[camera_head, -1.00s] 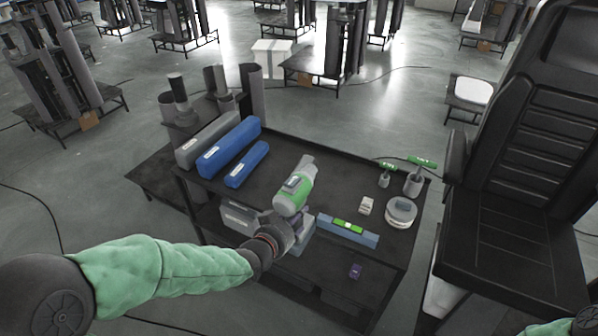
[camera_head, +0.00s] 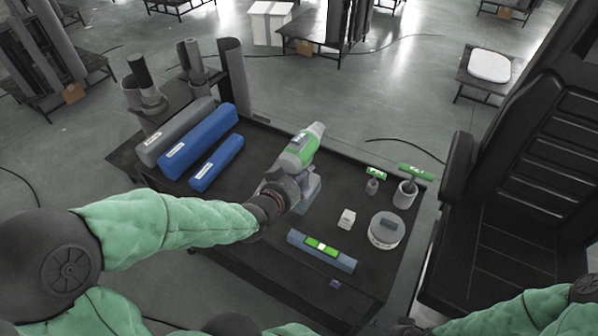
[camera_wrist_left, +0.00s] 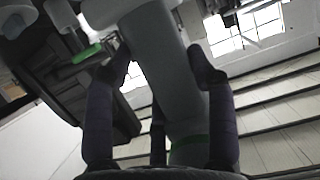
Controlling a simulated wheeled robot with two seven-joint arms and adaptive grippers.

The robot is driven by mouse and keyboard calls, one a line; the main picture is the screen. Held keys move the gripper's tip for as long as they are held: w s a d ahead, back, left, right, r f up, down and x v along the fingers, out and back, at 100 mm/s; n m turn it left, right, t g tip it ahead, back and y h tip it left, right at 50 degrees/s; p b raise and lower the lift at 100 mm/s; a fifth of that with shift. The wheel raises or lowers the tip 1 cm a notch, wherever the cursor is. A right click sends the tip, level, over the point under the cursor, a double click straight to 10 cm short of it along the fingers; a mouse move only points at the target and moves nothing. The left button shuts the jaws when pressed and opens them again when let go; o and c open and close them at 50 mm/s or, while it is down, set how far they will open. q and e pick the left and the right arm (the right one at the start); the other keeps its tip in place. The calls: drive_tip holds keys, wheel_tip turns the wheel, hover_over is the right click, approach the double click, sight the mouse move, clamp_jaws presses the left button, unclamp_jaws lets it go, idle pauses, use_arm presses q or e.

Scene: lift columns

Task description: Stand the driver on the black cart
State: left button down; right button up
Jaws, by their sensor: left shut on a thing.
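The driver (camera_head: 297,150) is a green and grey power tool with a grey-blue foot. It stands roughly upright, a little tilted, over the middle of the black cart (camera_head: 248,172). My left gripper (camera_head: 290,188) is shut around its handle. In the left wrist view the two dark fingers (camera_wrist_left: 160,66) lie on either side of the grey handle (camera_wrist_left: 165,85). The foot is close to the cart top; I cannot tell whether it touches.
Blue cases (camera_head: 200,142) and a grey case (camera_head: 172,135) lie on the cart's left. A level (camera_head: 321,250), a small white box (camera_head: 347,218), a round tape (camera_head: 386,230) and green-topped cups (camera_head: 405,190) are right of the driver. A black seat (camera_head: 540,170) stands to the right.

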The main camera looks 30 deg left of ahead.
use_arm(q)
drive_tip(key=w+d+f+b, duration=0.1)
drive_tip(key=w+f+b, duration=0.3)
drive_tip(key=w+f, duration=0.8)
drive_tip(key=shift+w+d+f, duration=0.15)
drive_tip(key=shift+w, duration=0.4)
drive_tip(key=shift+f, duration=0.1)
drive_tip(key=shift+c, duration=2.1)
unclamp_jaws()
drive_tip(key=shift+s+d+f, duration=0.1)
drive_tip(key=shift+f, duration=0.1)
